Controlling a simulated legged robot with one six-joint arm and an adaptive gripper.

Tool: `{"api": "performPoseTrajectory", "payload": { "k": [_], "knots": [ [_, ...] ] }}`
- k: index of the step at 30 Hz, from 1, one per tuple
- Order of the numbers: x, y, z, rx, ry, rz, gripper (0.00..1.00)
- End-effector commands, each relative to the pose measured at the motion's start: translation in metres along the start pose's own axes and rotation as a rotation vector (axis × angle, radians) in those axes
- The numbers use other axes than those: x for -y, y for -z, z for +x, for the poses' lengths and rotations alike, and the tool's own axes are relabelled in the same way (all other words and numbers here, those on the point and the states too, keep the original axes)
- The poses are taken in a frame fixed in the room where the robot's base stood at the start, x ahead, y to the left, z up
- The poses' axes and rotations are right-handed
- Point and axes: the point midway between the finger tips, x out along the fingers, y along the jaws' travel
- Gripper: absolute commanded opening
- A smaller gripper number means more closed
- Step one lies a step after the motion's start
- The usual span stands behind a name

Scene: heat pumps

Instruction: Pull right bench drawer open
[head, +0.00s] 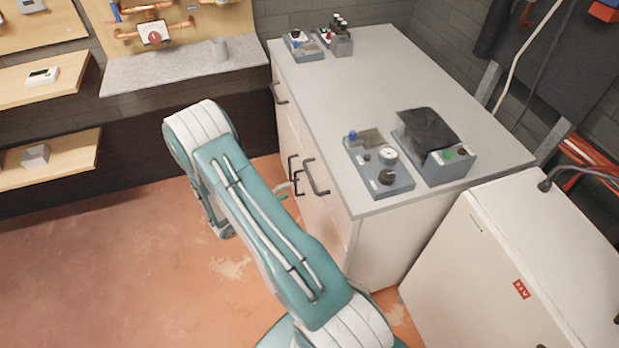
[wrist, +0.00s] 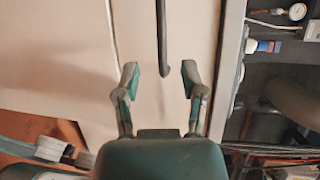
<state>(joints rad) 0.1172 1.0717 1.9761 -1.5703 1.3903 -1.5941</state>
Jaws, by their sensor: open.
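The bench (head: 350,75) has a grey top and pale fronts with dark bar handles. The right drawer's handle (head: 316,178) is at the near end of the front, and the drawer looks shut. In the wrist view a dark handle bar (wrist: 162,35) runs down from the top edge across a pale front (wrist: 190,30). Its lower end lies between the fingers of my gripper (wrist: 160,72), which are spread apart. I cannot tell how deep the bar sits between them. In the head view my arm hides most of my gripper.
Other handles (head: 294,175) sit just left of it, with one (head: 279,92) farther back. Devices with gauges and knobs (head: 380,165) stand on the bench top. A white cabinet (head: 510,265) stands close at the right. The orange floor (head: 130,240) at the left is clear.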

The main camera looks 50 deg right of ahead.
Motion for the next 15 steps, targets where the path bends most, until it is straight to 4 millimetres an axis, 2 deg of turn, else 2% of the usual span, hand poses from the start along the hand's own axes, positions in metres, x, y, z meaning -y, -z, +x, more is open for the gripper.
{"api": "performPoseTrajectory", "payload": {
  "k": [15],
  "knots": [
    [0.001,0.001,0.087,-0.006,-0.001,0.006,0.54]
  ]
}}
